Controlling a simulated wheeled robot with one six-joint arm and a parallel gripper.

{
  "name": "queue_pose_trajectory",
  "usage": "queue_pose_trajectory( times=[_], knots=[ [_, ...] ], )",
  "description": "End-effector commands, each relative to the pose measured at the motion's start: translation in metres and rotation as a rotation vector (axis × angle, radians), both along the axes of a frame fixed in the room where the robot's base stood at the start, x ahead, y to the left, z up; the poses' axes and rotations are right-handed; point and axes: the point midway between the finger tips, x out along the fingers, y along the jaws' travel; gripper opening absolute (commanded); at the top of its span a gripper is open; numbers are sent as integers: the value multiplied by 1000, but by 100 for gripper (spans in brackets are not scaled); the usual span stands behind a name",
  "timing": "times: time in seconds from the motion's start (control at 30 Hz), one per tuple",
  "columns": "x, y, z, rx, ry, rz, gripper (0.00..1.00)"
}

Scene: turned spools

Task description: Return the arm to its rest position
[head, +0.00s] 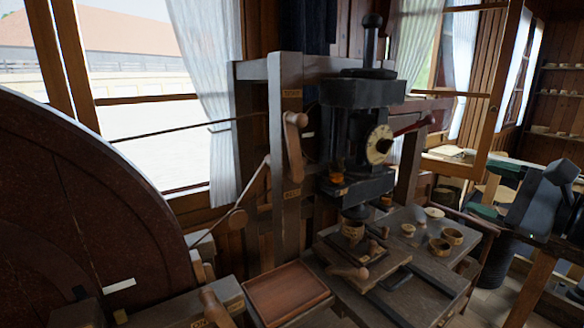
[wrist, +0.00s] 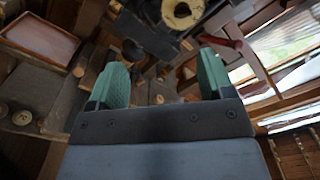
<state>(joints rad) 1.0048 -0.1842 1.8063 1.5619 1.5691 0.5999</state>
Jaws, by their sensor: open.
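My gripper (head: 494,190) is at the right of the head view, off to the right of the workbench and apart from everything on it. In the wrist view my gripper (wrist: 163,76) has its two green fingers spread wide with nothing between them. One pale round piece (wrist: 21,118) also shows at the left of the wrist view.
A shallow red-brown wooden tray (head: 287,292) sits left of the workbench. A large dark wheel (head: 75,200) fills the left side. Windows and curtains stand behind; shelves (head: 560,100) line the far right wall.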

Motion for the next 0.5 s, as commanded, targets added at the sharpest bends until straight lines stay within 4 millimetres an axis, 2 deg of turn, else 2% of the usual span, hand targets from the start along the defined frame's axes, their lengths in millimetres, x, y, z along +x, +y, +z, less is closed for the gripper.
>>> queue_pose_trajectory(
  times=[0.27,0.37,0.5],
  knots=[
    [4,-14,-35,-132,81,-69,74],
    [4,-18,-54,-191,131,-88,74],
    [2,-18,-92,-317,228,-98,74]
  ],
)
